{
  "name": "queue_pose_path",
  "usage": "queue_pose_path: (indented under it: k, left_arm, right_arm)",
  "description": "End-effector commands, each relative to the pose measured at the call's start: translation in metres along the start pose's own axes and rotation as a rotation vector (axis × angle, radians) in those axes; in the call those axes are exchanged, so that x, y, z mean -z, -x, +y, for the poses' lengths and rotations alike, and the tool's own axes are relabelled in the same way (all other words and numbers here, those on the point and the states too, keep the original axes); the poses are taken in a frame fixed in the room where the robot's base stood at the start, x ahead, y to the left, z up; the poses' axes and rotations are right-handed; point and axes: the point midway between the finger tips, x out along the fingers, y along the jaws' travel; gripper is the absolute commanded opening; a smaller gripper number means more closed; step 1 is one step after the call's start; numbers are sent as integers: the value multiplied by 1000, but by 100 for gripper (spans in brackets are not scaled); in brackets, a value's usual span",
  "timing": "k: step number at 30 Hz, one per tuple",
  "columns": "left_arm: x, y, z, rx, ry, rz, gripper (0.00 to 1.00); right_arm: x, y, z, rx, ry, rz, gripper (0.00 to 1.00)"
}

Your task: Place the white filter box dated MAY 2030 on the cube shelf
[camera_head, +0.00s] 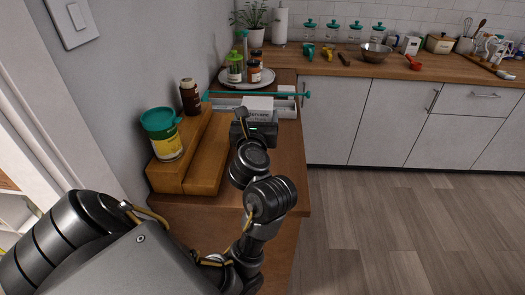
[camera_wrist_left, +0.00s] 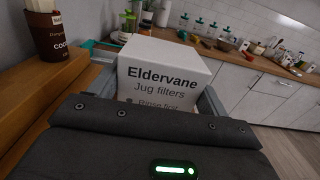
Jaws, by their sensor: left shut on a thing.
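A white box (camera_wrist_left: 165,68) printed "Eldervane Jug filters" stands between the fingers of my left gripper in the left wrist view. No date can be read on the part that shows. In the head view the white box (camera_head: 258,103) is small, just beyond my left gripper (camera_head: 257,114), over the far part of the wooden counter. My left gripper is shut on this box. The lower part of the box is hidden by the gripper body. White shelving (camera_head: 14,210) shows at the left edge; I cannot tell whether it is the cube shelf.
A stepped wooden riser (camera_head: 205,155) with a teal-lidded jar (camera_head: 163,135) and a brown container (camera_head: 190,97) stands left of my arm. A teal bar (camera_head: 285,94) crosses near the box. A round tray (camera_head: 262,80) with jars is behind. The floor (camera_head: 400,225) at right is clear.

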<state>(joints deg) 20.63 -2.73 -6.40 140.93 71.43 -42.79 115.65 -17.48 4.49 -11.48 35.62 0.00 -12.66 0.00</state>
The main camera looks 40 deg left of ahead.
Motion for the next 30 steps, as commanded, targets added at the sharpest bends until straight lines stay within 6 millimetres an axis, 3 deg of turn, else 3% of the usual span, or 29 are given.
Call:
queue_pose_path:
  k: [1,3,12,19,30]
  left_arm:
    - [15,0,1,-2,-10,1,48]
    - [26,0,0,0,-8,0,48]
    - [40,0,0,-1,0,-2,48]
    - [71,0,0,0,-6,-2,48]
    - [76,1,0,1,1,-2,48]
  right_arm:
    - [-6,-7,1,-1,0,-8,36]
    - [-8,-10,4,-5,2,-13,36]
    - [2,-12,21,-26,7,1,36]
    - [5,-18,20,-26,6,7,36]
    - [7,-19,18,-24,5,12,36]
